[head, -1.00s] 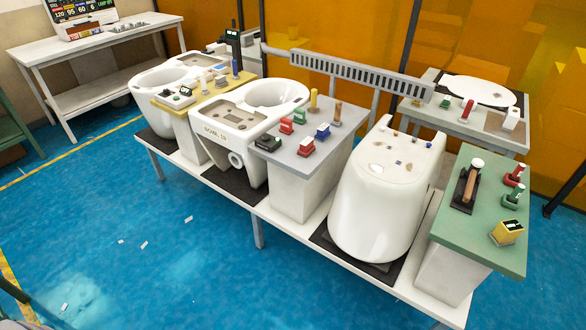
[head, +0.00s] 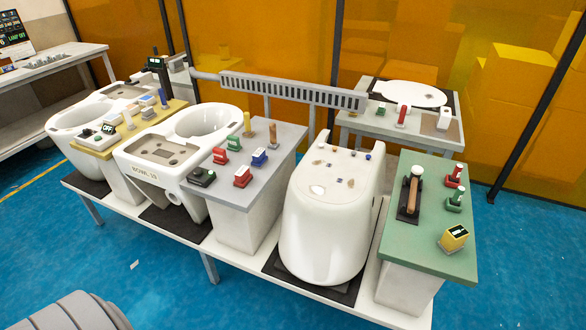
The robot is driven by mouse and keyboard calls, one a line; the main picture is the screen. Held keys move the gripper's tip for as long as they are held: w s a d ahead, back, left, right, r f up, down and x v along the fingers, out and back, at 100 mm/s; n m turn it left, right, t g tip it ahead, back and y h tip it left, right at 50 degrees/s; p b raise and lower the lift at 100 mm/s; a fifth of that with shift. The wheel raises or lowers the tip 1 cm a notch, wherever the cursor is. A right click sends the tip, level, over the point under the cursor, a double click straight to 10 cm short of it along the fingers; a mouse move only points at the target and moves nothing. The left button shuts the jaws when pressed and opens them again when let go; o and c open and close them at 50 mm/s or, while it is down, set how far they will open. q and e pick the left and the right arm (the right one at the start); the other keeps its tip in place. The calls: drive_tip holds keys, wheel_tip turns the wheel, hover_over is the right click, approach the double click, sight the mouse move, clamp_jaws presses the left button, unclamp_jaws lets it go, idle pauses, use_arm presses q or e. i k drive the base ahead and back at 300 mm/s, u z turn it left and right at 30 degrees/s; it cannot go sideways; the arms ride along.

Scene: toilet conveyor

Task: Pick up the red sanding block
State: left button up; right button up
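Two small red blocks sit on the grey-topped stand (head: 225,190) in the middle. One red block (head: 220,156) is toward the back left, beside a green block (head: 234,144). The other red block (head: 242,177) is nearer the front, close to a blue block (head: 259,158). I cannot tell which red one is the sanding block. A red-based item with a pale knob (head: 455,175) stands on the green-topped stand (head: 400,245) at right, and a red upright item (head: 403,114) is on the back table. Neither gripper is visible.
A toilet bowl (head: 160,185) stands left of the grey stand and a white ceramic body (head: 320,235) right of it. A black item (head: 201,177), a yellow peg (head: 247,123) and a brown peg (head: 272,133) share the grey top. Blue floor (head: 140,285) is open in front.

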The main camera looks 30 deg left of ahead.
sight(243, 177)
drive_tip(key=u, duration=0.05)
drive_tip(key=i, duration=0.9)
drive_tip(key=u, duration=0.8)
